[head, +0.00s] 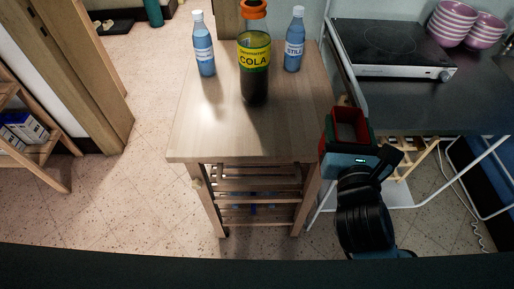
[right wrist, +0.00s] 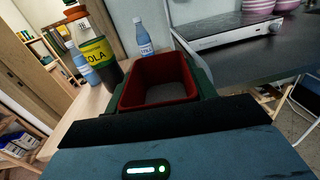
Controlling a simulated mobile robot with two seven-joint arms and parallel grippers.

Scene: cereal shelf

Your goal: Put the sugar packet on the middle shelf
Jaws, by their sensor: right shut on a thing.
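My right gripper (head: 350,128) is at the right edge of the wooden trolley, near its top. It is shut on a red, box-like thing (right wrist: 160,82) with a greyish middle and dark green beside it. No label shows on this thing, so I cannot tell whether it is the sugar packet. The trolley (head: 215,135) has slatted shelves (head: 255,185) under its top, partly hidden from above. Something blue lies low among these slats. My left gripper is out of view.
A cola bottle (head: 255,65) and two blue-labelled bottles (head: 203,45) (head: 294,40) stand on the trolley top. A dark counter (head: 430,100) with a hob (head: 390,45) and pink bowls (head: 452,22) is at right. A wooden rack (head: 45,160) with blue boxes is at left.

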